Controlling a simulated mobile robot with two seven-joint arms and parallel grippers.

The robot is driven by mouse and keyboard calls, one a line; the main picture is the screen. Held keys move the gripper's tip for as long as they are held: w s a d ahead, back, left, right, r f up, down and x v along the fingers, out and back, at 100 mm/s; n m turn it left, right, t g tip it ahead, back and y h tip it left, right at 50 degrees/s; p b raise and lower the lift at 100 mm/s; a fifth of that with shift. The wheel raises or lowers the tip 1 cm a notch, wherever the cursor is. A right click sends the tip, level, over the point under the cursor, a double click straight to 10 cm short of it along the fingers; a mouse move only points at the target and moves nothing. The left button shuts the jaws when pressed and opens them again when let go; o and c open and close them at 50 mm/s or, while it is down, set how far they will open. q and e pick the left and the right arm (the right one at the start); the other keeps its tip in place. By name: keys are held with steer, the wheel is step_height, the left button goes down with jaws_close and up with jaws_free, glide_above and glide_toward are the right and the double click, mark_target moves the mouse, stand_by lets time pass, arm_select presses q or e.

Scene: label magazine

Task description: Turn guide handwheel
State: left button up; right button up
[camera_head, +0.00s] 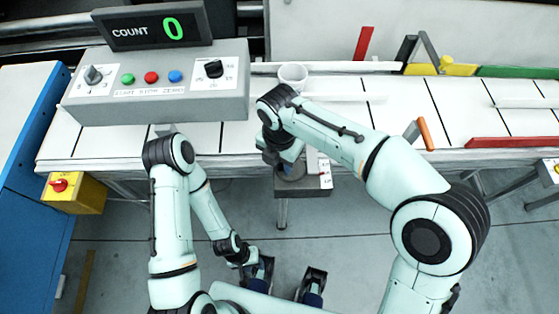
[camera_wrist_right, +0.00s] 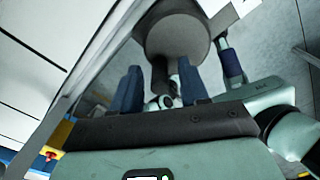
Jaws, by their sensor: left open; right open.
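In the right wrist view, a dark grey round wheel (camera_wrist_right: 178,38), which looks like the handwheel, is at the top centre. A dark handle-like stub (camera_wrist_right: 160,75) shows at its lower edge. My right gripper (camera_wrist_right: 160,84) is open, its two blue fingers on either side of the stub; I cannot tell whether they touch it. In the head view the right gripper (camera_head: 289,170) is over a grey labelled box (camera_head: 318,180) at the conveyor's front edge, and hides most of the wheel there. My left gripper (camera_head: 288,272) is open and empty, low over the floor.
A grey control panel (camera_head: 215,98) with knobs and coloured buttons stands on the white conveyor (camera_head: 75,145); its display (camera_head: 152,28) reads COUNT 0. A white cup-like roll (camera_head: 292,74) is behind my right wrist.

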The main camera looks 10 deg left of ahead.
steer(key=shift+f, duration=0.2)
jaws_close()
